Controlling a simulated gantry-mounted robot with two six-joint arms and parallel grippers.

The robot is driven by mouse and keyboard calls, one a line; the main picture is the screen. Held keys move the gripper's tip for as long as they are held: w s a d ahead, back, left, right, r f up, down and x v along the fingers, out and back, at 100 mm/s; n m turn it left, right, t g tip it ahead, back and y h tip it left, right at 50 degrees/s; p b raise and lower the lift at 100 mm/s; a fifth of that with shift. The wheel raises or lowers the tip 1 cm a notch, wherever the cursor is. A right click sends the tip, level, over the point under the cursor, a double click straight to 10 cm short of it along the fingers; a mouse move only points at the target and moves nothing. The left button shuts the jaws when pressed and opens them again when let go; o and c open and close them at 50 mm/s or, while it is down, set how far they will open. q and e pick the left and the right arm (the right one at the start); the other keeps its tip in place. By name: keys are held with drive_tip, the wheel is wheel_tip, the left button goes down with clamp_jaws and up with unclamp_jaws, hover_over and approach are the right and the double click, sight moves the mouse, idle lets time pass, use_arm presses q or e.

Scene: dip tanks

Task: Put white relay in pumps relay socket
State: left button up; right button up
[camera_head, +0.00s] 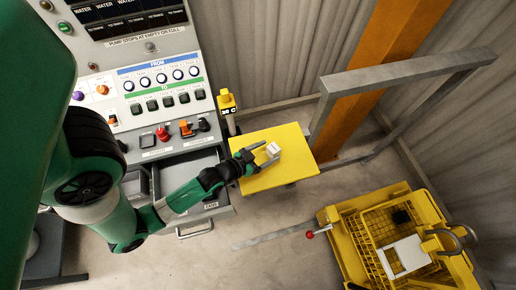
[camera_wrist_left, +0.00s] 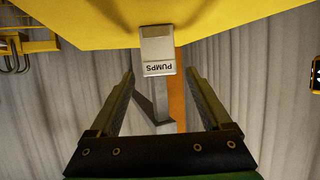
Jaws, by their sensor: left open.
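The white relay (camera_head: 273,149) sits on the yellow tabletop (camera_head: 262,180). In the left wrist view the relay (camera_wrist_left: 158,50) shows a pale block with the label PUMPS upside down. My left gripper (camera_head: 262,152) is open beside it. In the left wrist view its two fingers (camera_wrist_left: 160,74) are spread wide, and the relay is centred just beyond their tips with nothing gripped. On the control panel, a red part (camera_head: 163,133) and an orange part (camera_head: 186,128) stand in a lower row. Which position there is the pumps socket is too small to read. My right gripper is not in view.
The grey control panel (camera_head: 140,52) with knobs and buttons stands at the upper left. An open drawer (camera_head: 215,202) lies below it. A grey metal frame (camera_head: 405,68) rises behind the yellow tabletop. A yellow cart with a wire basket (camera_head: 374,226) is at the lower right.

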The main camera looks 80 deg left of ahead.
use_arm(q)
drive_tip(key=v, duration=0.5)
drive_tip(key=shift+s+d+r+p, duration=0.1)
drive_tip(key=shift+s+p, duration=0.05)
drive_tip(key=shift+p, duration=0.2)
drive_tip(key=w+d+r+m+t+h, duration=0.1)
drive_tip(key=w+r+t, duration=0.3)
drive_tip(key=w+r, duration=0.8)
drive_tip(key=w+d+r+m+t+h, duration=0.15)
drive_tip(key=w+r+t, duration=0.25)
drive_tip(key=w+r, duration=0.9)
drive_tip(key=s+d+r+m+t+h, duration=0.1)
drive_tip(key=s+d+r+t+h, duration=0.1)
drive_tip(key=r, duration=1.1)
drive_tip(key=s+d+r+m+t+h, duration=0.1)
drive_tip(key=d+r, duration=0.5)
drive_tip(key=r, duration=0.7)
drive_tip(key=s+d+r+m+t+h, duration=0.2)
drive_tip(key=s+d+r+t+h, duration=0.1)
drive_tip(key=r, duration=1)
drive_tip(key=s+d+t, duration=0.1)
drive_tip(key=s+d, duration=0.1)
drive_tip(key=s, duration=0.1)
drive_tip(key=shift+s, duration=0.35)
drive_tip(key=shift+o, duration=0.4)
drive_tip(key=shift+r, duration=0.15)
